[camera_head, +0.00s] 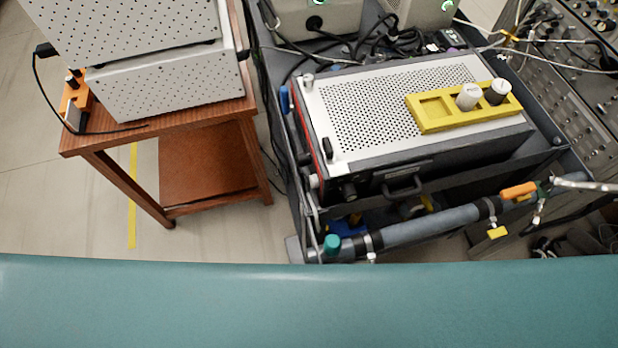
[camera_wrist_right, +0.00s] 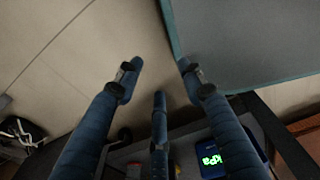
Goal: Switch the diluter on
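I cannot tell for sure which device is the diluter. A silver box with a perforated top (camera_head: 365,110) and dark sides sits on a dark cart in the head view. No power switch can be made out on it. A small blue-cased display with lit green characters (camera_wrist_right: 210,160) shows at the bottom of the right wrist view. My right gripper (camera_wrist_right: 158,78) has its three fingers spread, with nothing between them, and appears above the floor. The display lies beyond the fingers, partly behind one. My left gripper is in neither view.
A grey pipe (camera_head: 425,228) with valves runs along the cart's front. A wooden table (camera_head: 185,122) with perforated boxes stands left. Cables crowd the back.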

